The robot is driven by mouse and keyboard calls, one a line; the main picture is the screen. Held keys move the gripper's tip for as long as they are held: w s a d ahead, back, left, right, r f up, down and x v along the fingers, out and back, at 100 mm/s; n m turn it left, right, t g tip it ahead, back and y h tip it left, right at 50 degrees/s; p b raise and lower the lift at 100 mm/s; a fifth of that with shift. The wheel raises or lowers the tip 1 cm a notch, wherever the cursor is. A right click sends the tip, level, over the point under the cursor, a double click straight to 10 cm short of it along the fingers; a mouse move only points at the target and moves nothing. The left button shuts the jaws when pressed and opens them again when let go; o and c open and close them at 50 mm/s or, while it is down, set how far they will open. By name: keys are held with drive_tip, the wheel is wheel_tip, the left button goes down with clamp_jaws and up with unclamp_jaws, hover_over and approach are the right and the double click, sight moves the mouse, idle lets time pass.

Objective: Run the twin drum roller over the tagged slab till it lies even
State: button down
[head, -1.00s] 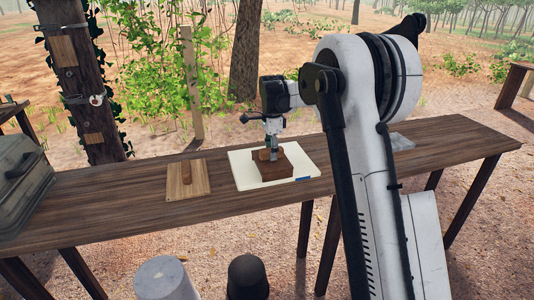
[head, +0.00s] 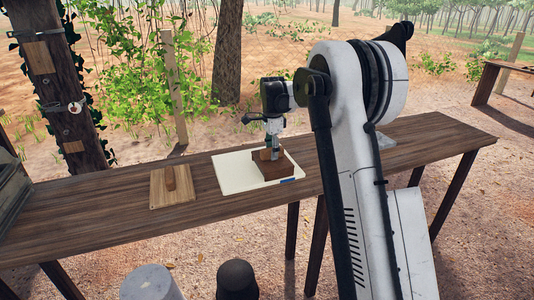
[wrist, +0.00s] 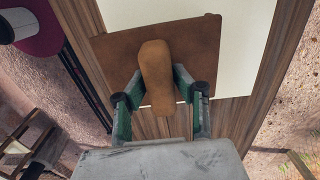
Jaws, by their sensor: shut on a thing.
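The slab (head: 232,177) is a pale cream sheet lying flat on the table, with a blue tag (head: 288,181) at its front right edge. My gripper (head: 272,152) points down over the slab's right part. It is shut on the tan handle of a brown block-shaped tool (head: 272,170), apparently the roller. In the wrist view the handle (wrist: 156,65) stands between the two fingers, above the brown body (wrist: 205,45). The tool's underside and any drums are hidden, and I cannot tell whether it presses on the slab. Part of the slab (wrist: 245,20) shows beside it.
A light wooden board with a handle (head: 158,195) lies left of the slab on the dark plank table (head: 100,215). A grey flat item (head: 384,141) lies to the right, partly behind my arm. A post stands behind the table's left end. Bare tabletop lies between these things.

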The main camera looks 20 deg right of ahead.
sight(257, 161)
drive_tip(key=shift+s+d, duration=0.2)
drive_tip(key=shift+d, duration=3.15)
drive_tip(key=shift+w+a+r, duration=0.1)
drive_tip(key=shift+a+r, duration=0.05)
drive_tip(key=shift+a, duration=2)
drive_tip(key=shift+w+a+f, duration=0.1)
drive_tip(key=shift+a, duration=1.95)
drive_tip(key=shift+a+f, duration=0.1)
drive_tip(key=shift+a, duration=1.95)
drive_tip(key=shift+w+a+r, duration=0.1)
drive_tip(key=shift+w+a, duration=0.05)
drive_tip(key=shift+a, duration=2.45)
drive_tip(key=shift+w+a, duration=0.15)
drive_tip(key=shift+a, duration=2.45)
wheel_tip(257, 161, up, 5)
drive_tip(key=shift+r+p, duration=0.1)
drive_tip(key=shift+p, duration=1)
